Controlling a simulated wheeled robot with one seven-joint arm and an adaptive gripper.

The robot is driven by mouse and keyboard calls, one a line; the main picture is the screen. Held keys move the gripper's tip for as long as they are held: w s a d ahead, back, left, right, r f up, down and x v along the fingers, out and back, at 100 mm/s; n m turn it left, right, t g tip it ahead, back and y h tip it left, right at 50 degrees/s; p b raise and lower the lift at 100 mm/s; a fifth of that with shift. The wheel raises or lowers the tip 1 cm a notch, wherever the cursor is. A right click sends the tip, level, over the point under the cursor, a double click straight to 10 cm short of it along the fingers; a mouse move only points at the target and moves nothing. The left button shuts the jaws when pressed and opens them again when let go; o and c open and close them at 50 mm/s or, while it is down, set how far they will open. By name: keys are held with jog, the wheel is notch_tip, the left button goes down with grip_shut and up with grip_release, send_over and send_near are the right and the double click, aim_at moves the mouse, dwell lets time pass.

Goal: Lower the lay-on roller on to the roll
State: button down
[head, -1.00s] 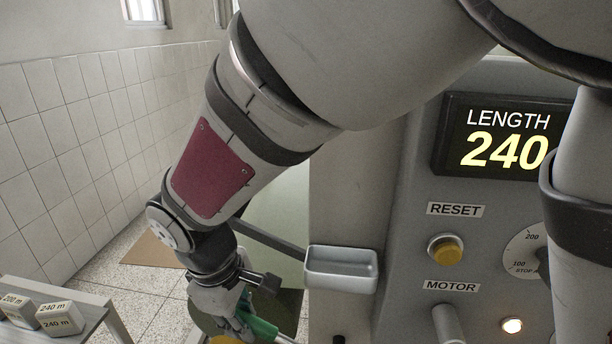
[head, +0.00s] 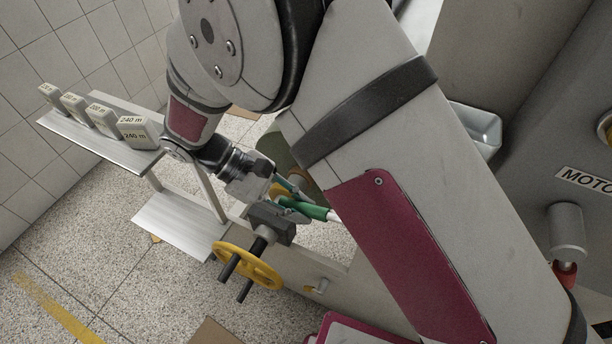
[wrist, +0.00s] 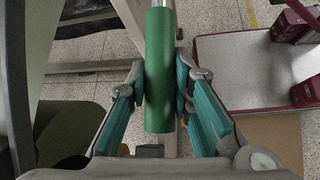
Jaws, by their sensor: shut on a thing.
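My gripper (head: 290,197) is shut on a green handle (head: 312,209) with a pale metal rod running out of its end. In the wrist view the green handle (wrist: 159,70) stands lengthwise between my two teal-padded fingers (wrist: 160,95). An olive-green rounded surface (wrist: 75,125) shows at the lower left of the wrist view; I cannot tell whether it is the roll. The lay-on roller cannot be made out clearly; my arm hides much of the area behind the handle in the head view.
A yellow handwheel (head: 247,266) with dark rods sits just below my gripper. A shelf (head: 75,133) with several labelled blocks, one reading 240 m (head: 137,131), stands at left. A grey tray (head: 478,128) and a red-tipped motor lever (head: 566,240) are at right.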

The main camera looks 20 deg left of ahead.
aim_at(279, 203)
jog(key=shift+d+f+h+b, duration=0.2)
jog(key=shift+f+h+b, duration=0.2)
jog(key=shift+f, duration=0.2)
jog(key=shift+d+f+h+b, duration=0.15)
jog(key=shift+f+h+b, duration=0.2)
jog(key=shift+f, duration=0.25)
jog(key=c, duration=1.4)
grip_release()
jog(key=v, duration=0.7)
jog(key=shift+a, duration=0.25)
jog(key=shift+s, duration=0.15)
